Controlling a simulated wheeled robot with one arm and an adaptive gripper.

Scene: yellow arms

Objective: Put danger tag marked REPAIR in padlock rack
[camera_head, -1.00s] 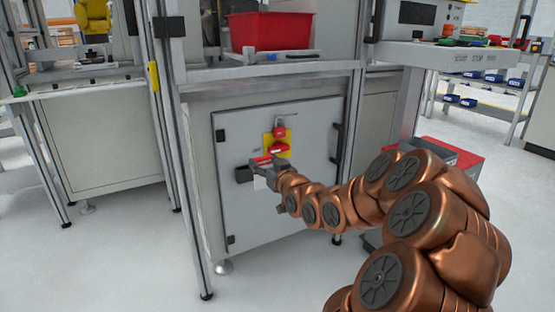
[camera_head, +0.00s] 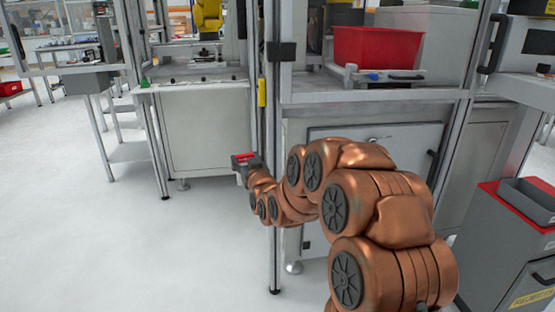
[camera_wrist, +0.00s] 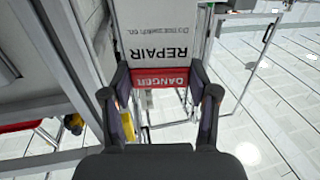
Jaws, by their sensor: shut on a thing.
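My gripper (camera_head: 243,164) is shut on the danger tag, out in front of me and left of the cabinet. In the wrist view the white tag (camera_wrist: 165,38) with a red DANGER band lies between the fingers (camera_wrist: 160,88). It reads REPAIR and "Do not switch on", upside down there. The red band is at the fingertips and the white part stretches away from them. In the head view only a small red part of the tag shows at the gripper. I cannot make out a padlock rack in either view.
A metal frame post (camera_head: 273,215) is close beside my gripper. A grey box with a red top (camera_head: 490,230) stands right. The floor at left is clear.

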